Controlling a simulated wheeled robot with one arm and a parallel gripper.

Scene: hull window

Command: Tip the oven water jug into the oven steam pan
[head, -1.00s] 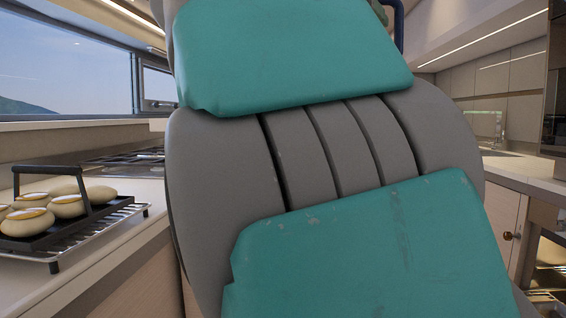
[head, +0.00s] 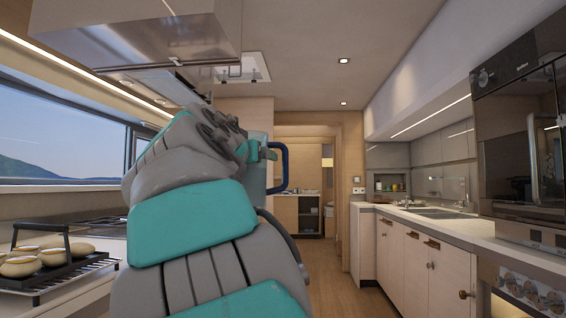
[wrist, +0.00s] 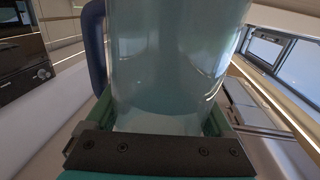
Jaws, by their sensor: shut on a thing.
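The water jug, clear with a blue handle, shows beyond my arm in the head view (head: 255,172), and it looks upright there. In the wrist view the clear jug (wrist: 175,60) fills the middle, with its blue handle (wrist: 95,50) on the left. My gripper (wrist: 165,125) is shut around the jug and holds it up. In the head view the gripper is mostly hidden behind my own arm. An oven (head: 530,150) with a dark front is at the right of the head view. I cannot make out the steam pan in either view.
A black tray with pale buns (head: 45,258) sits on a wire rack on the left counter. A hood (head: 150,35) hangs above the left side. The right counter (head: 440,232) has a sink. The floor (head: 335,275) ahead is clear.

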